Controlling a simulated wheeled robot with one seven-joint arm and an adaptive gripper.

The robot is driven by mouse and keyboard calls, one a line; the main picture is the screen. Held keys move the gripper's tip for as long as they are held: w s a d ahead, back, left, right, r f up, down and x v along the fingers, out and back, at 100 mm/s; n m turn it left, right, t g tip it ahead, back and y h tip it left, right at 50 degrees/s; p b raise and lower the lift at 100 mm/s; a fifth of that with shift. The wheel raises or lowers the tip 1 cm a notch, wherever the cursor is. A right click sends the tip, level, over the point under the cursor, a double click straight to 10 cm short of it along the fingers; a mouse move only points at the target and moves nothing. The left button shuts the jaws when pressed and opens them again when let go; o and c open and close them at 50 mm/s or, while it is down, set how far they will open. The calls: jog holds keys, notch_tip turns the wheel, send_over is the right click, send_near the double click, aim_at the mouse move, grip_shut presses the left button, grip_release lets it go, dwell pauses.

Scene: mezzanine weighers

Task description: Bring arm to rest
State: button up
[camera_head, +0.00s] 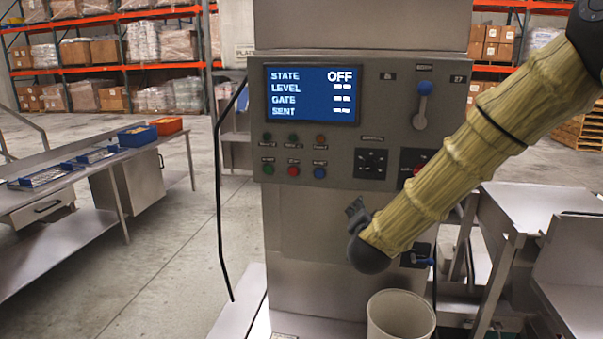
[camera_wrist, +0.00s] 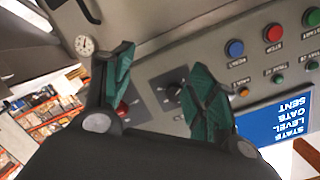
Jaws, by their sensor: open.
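My gripper (camera_wrist: 162,63) shows in the wrist view with two green-padded fingers spread apart and nothing between the tips. Its fingers are in front of the grey control panel (camera_wrist: 150,65), which looks turned over in that view. Whether they touch the panel I cannot tell. In the head view my bamboo-patterned arm (camera_head: 470,140) slants from the upper right down across the panel's right side to a dark rounded joint. The gripper itself is mostly hidden there. The panel's blue screen (camera_head: 312,95) reads STATE OFF.
The panel has a blue-topped lever (camera_head: 422,105), a black dial (camera_head: 370,163) and coloured push buttons (camera_head: 293,171). A pale bucket (camera_head: 400,316) stands below my arm. A steel bench (camera_head: 100,190) with trays stands left, steel tables (camera_head: 530,205) right. Open floor lies between bench and machine.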

jog(key=s+a+f+n+g+y, duration=0.15)
jog(key=s+f, duration=0.45)
jog(key=f, duration=0.6)
jog(key=s+f+n+g+y, duration=0.1)
jog(key=s+f+n+g, duration=0.2)
jog(key=s+f, duration=0.55)
jog(key=s+f+n+g+y, duration=0.1)
jog(key=s+f+n+g, duration=0.2)
jog(key=f, duration=1.1)
jog(key=s+f+n+g, duration=0.1)
jog(key=s+f, duration=0.4)
jog(key=s, duration=0.6)
jog(key=s+d+f+n+g, duration=0.1)
jog(key=s+f+g, duration=0.3)
jog(key=s, duration=0.7)
jog(key=s+f+n+g, duration=0.1)
jog(key=s+f+g, duration=0.2)
jog(key=s+f, duration=0.5)
jog(key=s, duration=0.3)
jog(key=shift+s+d, duration=0.2)
jog(key=shift+s, duration=0.05)
